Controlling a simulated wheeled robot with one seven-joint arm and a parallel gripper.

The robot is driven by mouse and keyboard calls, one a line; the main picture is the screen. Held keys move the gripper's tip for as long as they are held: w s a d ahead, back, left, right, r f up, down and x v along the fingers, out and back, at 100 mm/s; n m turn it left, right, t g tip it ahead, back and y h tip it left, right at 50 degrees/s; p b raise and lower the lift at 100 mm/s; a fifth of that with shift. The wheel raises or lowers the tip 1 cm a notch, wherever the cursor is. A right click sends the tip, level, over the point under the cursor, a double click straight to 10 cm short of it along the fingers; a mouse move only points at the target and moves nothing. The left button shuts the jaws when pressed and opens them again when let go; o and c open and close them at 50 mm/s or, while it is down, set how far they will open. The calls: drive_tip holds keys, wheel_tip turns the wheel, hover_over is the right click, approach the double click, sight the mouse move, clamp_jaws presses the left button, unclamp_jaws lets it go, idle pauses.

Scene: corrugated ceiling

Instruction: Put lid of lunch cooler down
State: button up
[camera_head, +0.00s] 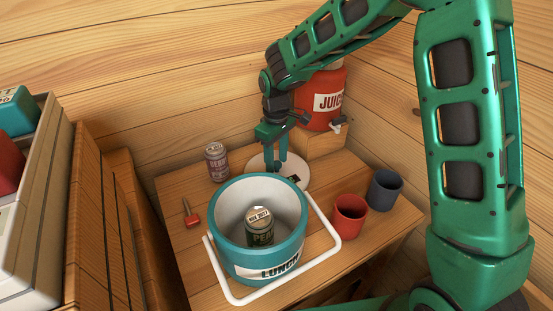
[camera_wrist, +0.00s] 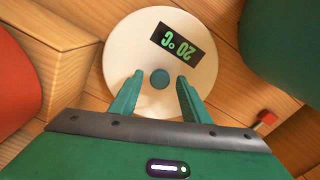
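The lunch cooler (camera_head: 236,254) is a teal tub with a white inside, standing uncovered on the small wooden table. A can (camera_head: 260,228) stands inside it. The lid (camera_head: 299,173) is a white disc just behind the cooler and appears to lie flat on the table. In the wrist view the lid (camera_wrist: 122,62) shows a dark 20°C display and a small teal knob (camera_wrist: 160,80). My gripper (camera_head: 276,161) is above the lid, its fingers open. In the wrist view my gripper (camera_wrist: 160,79) has one fingertip on each side of the knob, with gaps visible.
The cooler's white handle (camera_head: 318,258) is swung down around its front. A can (camera_head: 216,161) and a small red-headed item (camera_head: 192,216) are left. A red cup (camera_head: 349,215) and a dark blue cup (camera_head: 384,190) are right. A red juice container (camera_head: 322,96) stands on a wooden block behind.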

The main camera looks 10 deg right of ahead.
sight(276, 163)
drive_tip(key=shift+r, duration=0.1)
wheel_tip(276, 163, up, 12)
idle(0.5)
